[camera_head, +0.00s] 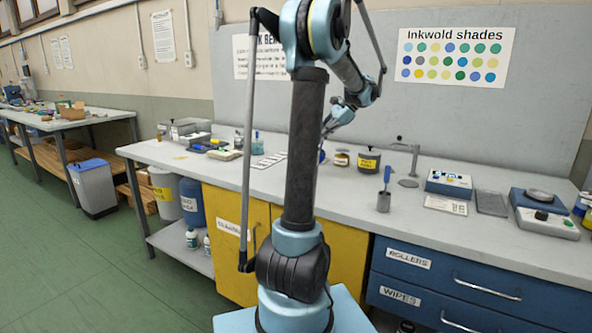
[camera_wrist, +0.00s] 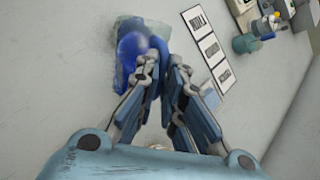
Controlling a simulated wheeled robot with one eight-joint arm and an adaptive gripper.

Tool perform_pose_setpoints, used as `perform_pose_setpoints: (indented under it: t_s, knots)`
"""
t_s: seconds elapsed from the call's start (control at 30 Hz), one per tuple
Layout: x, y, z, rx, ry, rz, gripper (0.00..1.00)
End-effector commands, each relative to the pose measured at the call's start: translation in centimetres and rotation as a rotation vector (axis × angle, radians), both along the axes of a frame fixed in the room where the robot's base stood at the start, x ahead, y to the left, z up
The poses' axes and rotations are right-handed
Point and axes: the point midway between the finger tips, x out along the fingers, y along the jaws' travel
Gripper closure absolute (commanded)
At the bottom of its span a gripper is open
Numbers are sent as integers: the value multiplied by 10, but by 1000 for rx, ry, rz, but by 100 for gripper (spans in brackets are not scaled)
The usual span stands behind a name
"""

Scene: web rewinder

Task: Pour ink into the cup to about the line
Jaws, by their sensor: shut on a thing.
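A clear container with blue ink (camera_wrist: 132,50) shows in the wrist view, upper left of centre, over the pale bench top. My gripper (camera_wrist: 164,68) is shut on it at its right side. I cannot make out a cup with a line for sure. A small pale pot with a brown band (camera_head: 341,158) stands on the bench just right of my arm.
Bare bench lies in front.

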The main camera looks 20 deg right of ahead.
Motion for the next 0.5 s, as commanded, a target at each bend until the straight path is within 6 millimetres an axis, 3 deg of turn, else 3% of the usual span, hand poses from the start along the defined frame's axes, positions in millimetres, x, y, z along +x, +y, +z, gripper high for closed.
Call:
perform_pose_setpoints:
  t_s: [0.5]
  knots:
    - [-3,-1,0,-52,-7,-7,100]
